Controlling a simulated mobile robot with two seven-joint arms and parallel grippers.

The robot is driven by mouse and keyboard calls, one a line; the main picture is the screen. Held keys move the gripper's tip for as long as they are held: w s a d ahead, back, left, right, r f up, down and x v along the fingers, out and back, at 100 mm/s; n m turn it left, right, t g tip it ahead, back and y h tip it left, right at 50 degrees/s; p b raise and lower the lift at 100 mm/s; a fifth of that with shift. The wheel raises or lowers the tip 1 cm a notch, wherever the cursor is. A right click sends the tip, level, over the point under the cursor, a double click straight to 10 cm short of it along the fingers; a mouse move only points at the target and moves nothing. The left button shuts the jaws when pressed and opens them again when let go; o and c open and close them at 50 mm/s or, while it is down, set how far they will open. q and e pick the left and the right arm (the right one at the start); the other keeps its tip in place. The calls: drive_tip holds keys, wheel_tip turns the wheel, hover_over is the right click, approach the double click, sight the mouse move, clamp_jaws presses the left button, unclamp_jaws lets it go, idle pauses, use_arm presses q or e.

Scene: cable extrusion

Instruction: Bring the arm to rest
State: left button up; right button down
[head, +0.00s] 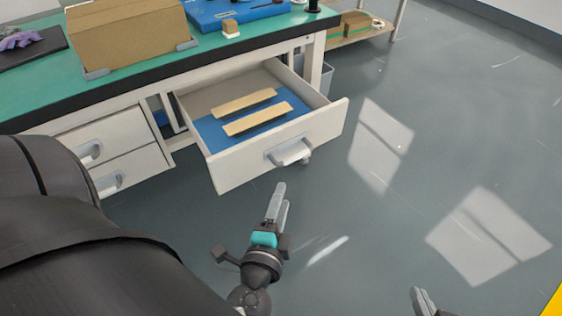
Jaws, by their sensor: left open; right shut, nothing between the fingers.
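My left gripper (279,203) is open and empty in the head view. It hangs in front of the open drawer, below and a little left of the drawer handle (291,152), and appears apart from it. My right gripper (419,295) shows only in part at the bottom edge, right of the middle. It is shut with nothing in it, over the grey floor. The rest of the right arm is out of view.
The white drawer (245,172) stands pulled out, with two light wooden strips on a blue liner (211,130). The green-topped workbench (48,93) carries a cardboard box (130,38) and a blue tray (215,17). The floor at right is clear.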

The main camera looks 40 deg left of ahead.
idle(0.5)
